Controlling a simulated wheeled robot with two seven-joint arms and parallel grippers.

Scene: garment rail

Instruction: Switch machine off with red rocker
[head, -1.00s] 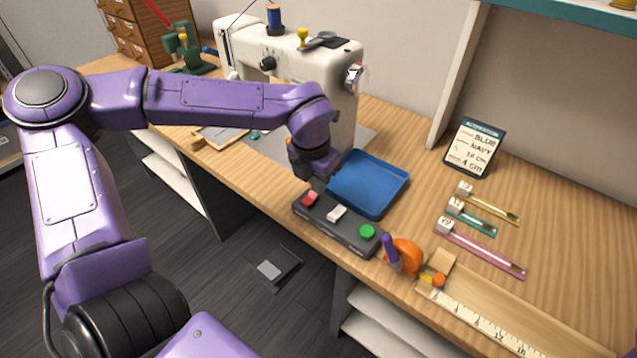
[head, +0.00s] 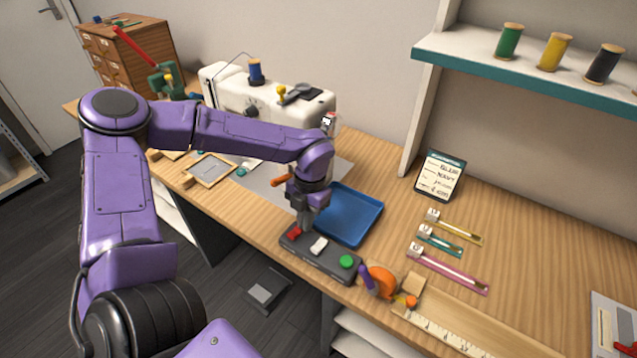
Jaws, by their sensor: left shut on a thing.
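The dark control box (head: 333,263) lies on the bench's front edge in the head view. On it are the red rocker (head: 294,234) at the left end, a white rocker (head: 319,245) in the middle and a round green button (head: 347,262) at the right. My left gripper (head: 302,225) points down over the box's left end, its fingertips shut at the red rocker and partly hiding it. Which way the rocker is tipped I cannot tell. The cream sewing machine (head: 285,106) stands behind my left arm. My right gripper is not in view.
A blue tray (head: 352,215) sits right behind the box. An orange tape dispenser-like thing (head: 380,281) and a purple item (head: 366,279) stand just right of it. An orange handle (head: 282,180) shows beside my left wrist. A foot pedal (head: 265,291) lies on the floor.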

